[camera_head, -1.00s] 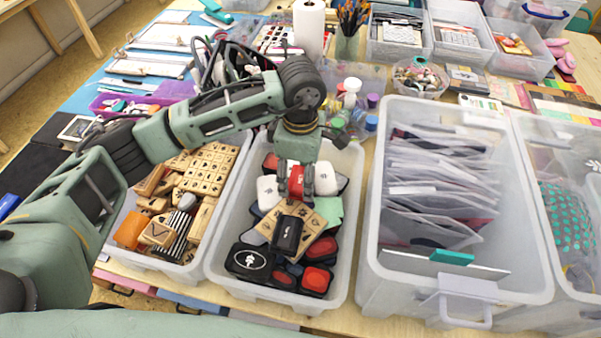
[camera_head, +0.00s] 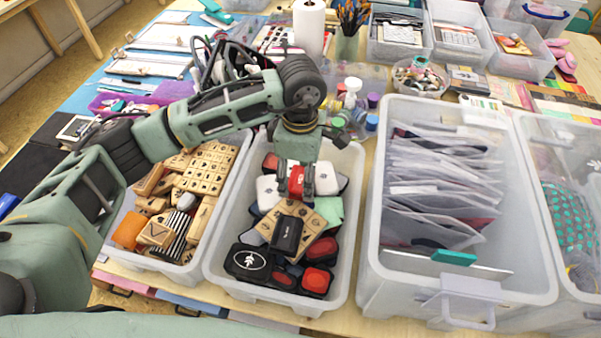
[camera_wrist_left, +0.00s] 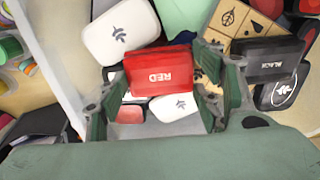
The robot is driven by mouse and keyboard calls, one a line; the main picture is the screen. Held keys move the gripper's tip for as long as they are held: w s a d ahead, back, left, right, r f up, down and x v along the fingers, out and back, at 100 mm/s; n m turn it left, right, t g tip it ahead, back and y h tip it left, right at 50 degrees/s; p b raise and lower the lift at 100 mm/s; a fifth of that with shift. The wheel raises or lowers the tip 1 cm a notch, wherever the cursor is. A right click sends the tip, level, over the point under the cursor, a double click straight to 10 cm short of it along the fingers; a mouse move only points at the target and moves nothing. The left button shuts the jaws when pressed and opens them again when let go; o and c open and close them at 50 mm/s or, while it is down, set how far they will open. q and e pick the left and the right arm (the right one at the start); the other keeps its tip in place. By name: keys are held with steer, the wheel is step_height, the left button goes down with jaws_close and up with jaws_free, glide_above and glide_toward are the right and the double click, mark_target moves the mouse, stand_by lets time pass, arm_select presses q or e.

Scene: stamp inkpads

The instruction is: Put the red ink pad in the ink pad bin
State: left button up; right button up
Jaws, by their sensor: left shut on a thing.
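The red ink pad (camera_wrist_left: 160,72), a small red box with white "RED" lettering, is between the fingers of my left gripper (camera_wrist_left: 160,98) in the left wrist view. In the head view the red ink pad (camera_head: 296,181) shows between the fingertips of my left gripper (camera_head: 294,184). The gripper is shut on it and points down over the ink pad bin (camera_head: 345,255), a clear plastic bin of ink pads and several wooden stamps. I cannot tell whether the red ink pad touches the pads below. My right gripper is not in view.
A black ink pad (camera_head: 286,236) lies on wooden stamps in the bin. A bin of wooden stamps (camera_head: 240,160) stands to the left, and a larger clear bin of packets (camera_head: 375,180) to the right. Small bottles (camera_head: 371,122) stand behind. The table is crowded.

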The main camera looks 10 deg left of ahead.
arm_select(q)
steer(key=o, duration=0.9)
steer(key=shift+o, duration=0.5)
steer(key=o, duration=0.3)
steer(key=shift+r, duration=0.1)
steer(key=shift+r+p, duration=1.5)
steer(key=shift+r, duration=1.95)
